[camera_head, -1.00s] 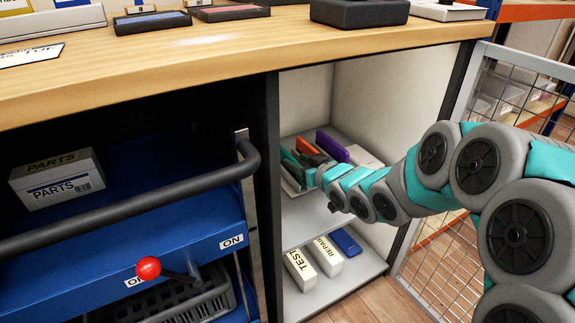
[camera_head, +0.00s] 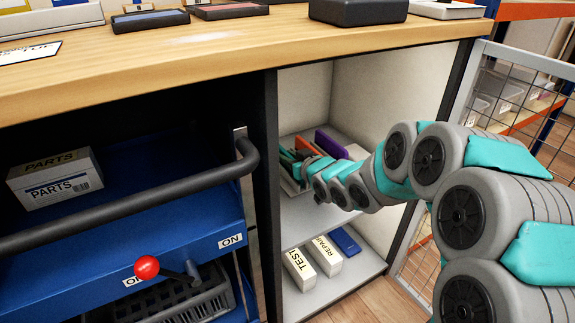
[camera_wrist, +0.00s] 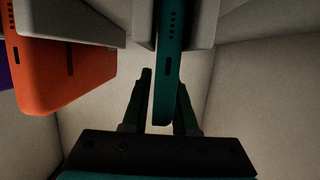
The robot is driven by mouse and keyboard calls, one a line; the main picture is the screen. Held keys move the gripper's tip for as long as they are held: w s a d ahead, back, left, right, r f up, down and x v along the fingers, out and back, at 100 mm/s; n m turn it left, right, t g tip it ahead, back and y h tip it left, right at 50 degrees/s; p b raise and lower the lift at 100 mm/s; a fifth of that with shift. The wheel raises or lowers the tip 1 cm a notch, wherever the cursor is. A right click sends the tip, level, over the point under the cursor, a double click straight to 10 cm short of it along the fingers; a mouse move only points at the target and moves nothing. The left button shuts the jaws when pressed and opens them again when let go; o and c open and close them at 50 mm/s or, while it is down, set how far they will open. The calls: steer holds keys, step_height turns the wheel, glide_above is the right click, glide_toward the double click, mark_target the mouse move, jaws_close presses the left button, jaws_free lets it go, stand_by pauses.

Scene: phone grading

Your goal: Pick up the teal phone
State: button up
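The teal phone (camera_wrist: 167,62) stands on edge in the wrist view, its lower end hanging between the two fingers of my gripper (camera_wrist: 165,90). The gripper is open. A narrow gap shows between the left finger and the phone. The right finger is partly hidden behind the phone, so I cannot tell whether it touches. In the head view my arm reaches into the cabinet's upper shelf and hides my fingers. Teal-green edges show there left of the arm, but I cannot tell which is the phone.
An orange phone (camera_wrist: 68,70) stands left of the teal one, between grey rack dividers (camera_wrist: 85,22). A purple phone (camera_head: 331,145) stands farther along. TEST (camera_head: 299,269) and REPAIR (camera_head: 324,255) boxes and a blue item (camera_head: 345,240) lie on the lower shelf. A mesh door (camera_head: 490,105) is at right.

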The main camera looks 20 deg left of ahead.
jaws_close()
stand_by(1.0)
